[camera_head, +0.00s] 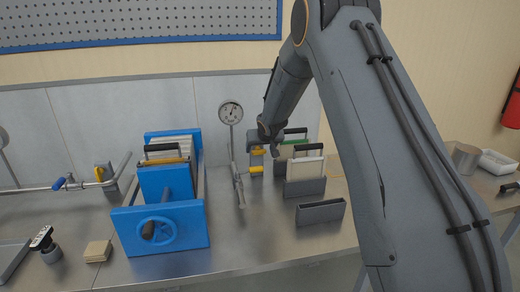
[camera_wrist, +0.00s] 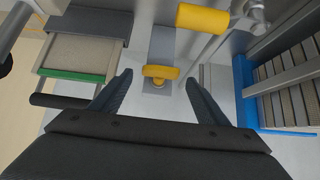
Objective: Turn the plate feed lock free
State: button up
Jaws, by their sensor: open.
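A small yellow turn-knob (camera_wrist: 160,72) on a grey block, which I take to be the plate feed lock, shows in the wrist view. It appears between the fingertips of my open gripper (camera_wrist: 158,80), with gaps on both sides; I cannot tell how far beyond them it lies. In the head view a yellow part (camera_head: 258,151) shows beside my gripper (camera_head: 270,145), partly hidden by it. A yellow cylindrical handle (camera_wrist: 203,17) is near the top of the wrist view. It also shows in the head view (camera_head: 256,170). Nothing is held.
A blue plate press (camera_head: 163,228) with a handwheel stands to the left. Upright plates in grey holders (camera_head: 304,187) stand to the right, with an empty-looking grey holder (camera_head: 320,211) in front. A pipe with a gauge (camera_head: 230,112) rises behind. The bench front is mostly clear.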

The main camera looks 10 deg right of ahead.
jog(key=shift+w+f, duration=0.45)
jog(key=shift+c, duration=0.5)
jog(key=c, duration=0.9)
jog(key=shift+c, duration=0.2)
